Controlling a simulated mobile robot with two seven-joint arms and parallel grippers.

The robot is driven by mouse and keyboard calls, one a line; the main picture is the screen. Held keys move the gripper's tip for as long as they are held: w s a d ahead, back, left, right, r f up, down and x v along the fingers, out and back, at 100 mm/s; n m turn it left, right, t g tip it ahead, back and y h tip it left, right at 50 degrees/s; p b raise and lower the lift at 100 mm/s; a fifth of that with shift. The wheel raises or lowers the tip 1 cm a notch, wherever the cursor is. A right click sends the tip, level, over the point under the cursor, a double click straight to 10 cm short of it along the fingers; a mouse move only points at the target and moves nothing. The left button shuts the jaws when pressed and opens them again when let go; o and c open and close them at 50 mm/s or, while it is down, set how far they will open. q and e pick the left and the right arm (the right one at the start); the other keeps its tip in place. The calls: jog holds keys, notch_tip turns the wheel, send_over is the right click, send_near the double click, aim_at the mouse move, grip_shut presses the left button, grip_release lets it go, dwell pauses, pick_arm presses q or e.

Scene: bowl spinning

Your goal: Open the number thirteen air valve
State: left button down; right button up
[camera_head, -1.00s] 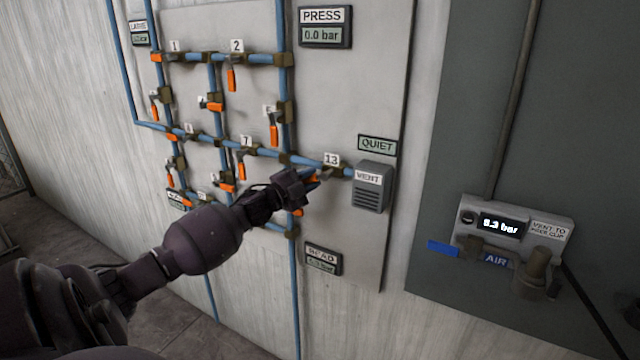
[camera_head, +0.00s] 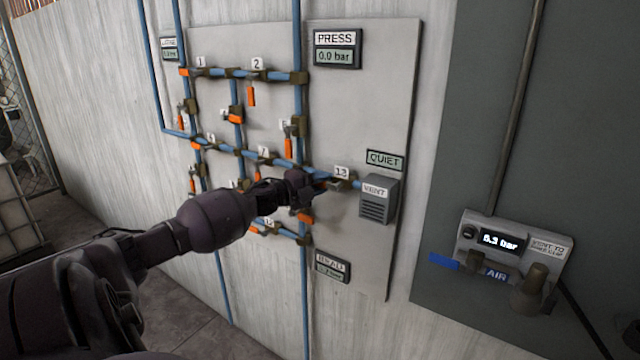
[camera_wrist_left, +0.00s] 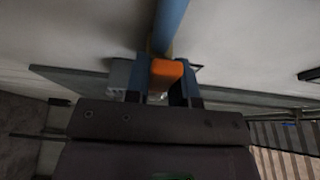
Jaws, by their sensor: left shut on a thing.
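The number 13 valve (camera_head: 341,184) sits on the blue pipe just left of the grey VENT box (camera_head: 376,200), under its white "13" label (camera_head: 342,171). My left gripper (camera_head: 318,187) is at this valve, reaching in from the left, and hides most of its handle. In the left wrist view, an orange handle (camera_wrist_left: 166,72) lies between the two fingers of my left gripper (camera_wrist_left: 165,88), in front of a blue pipe (camera_wrist_left: 169,25). The gripper is shut on the handle. The exact angle of the handle is hard to tell. My right gripper is not in view.
Other orange-handled valves sit close by on the panel (camera_head: 385,80), including number 2 (camera_head: 251,95). The PRESS display (camera_head: 336,56) reads 0.0 bar and a sign reads QUIET (camera_head: 385,160). An air regulator box (camera_head: 515,245) is at the lower right.

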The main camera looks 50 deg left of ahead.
pick_arm(q)
jog(key=c, duration=1)
grip_release()
jog(key=shift+d, duration=0.1)
jog(key=shift+o, duration=0.2)
jog(key=shift+s, duration=0.1)
jog(key=s+a, duration=0.1)
jog(key=s, duration=0.9)
jog(key=shift+s+a+b, duration=0.25)
jog(key=shift+a+b, duration=0.15)
jog(key=shift+b, duration=0.05)
